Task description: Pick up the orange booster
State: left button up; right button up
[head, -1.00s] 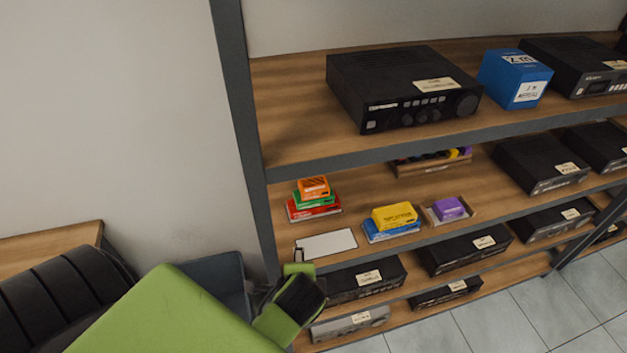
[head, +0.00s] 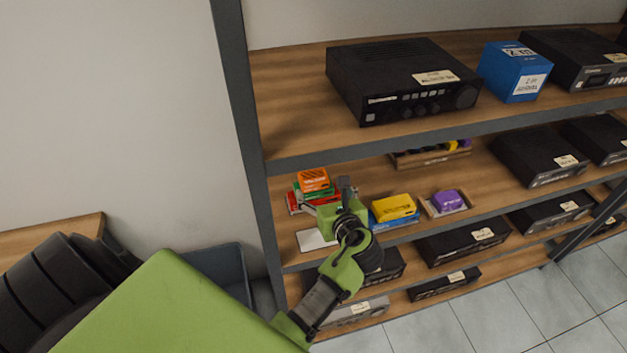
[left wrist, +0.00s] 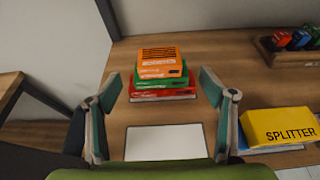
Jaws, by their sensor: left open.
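The orange booster (head: 312,179) is a small orange box on top of a green box (head: 316,190), which lies on a red box (head: 296,202) on the second shelf. In the left wrist view the orange booster (left wrist: 158,56) tops the stack, with the green box (left wrist: 160,76) and red box (left wrist: 162,91) below. My left gripper (head: 327,192) reaches in front of the stack, partly covering it. In the left wrist view its two fingers (left wrist: 157,98) are spread apart, with the stack beyond and between them. The gripper is open and empty. My right gripper is not in view.
A white card (left wrist: 165,142) lies before the stack. A yellow splitter box (head: 393,207) on a blue box and a purple box (head: 447,201) in a tray stand to the right. The upper shelf (head: 285,110) overhangs; a dark post (head: 240,110) stands at left.

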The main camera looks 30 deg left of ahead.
aim_at(316, 182)
pick_arm(q)
jog(key=x, duration=0.5)
jog(key=shift+w+a+f, duration=0.1)
jog(key=shift+a+f, duration=0.1)
jog(key=b+x, duration=0.1)
jog(key=x, duration=0.1)
jog(key=b+x, duration=0.1)
jog(key=b, duration=0.1)
jog(key=shift+w+a+f, duration=0.15)
jog(key=shift+f, duration=0.3)
jog(key=shift+w+a+b, duration=0.25)
jog(key=shift+a+b, duration=0.05)
jog(key=shift+b, duration=0.1)
jog(key=shift+r, duration=0.1)
jog(key=c, duration=1.3)
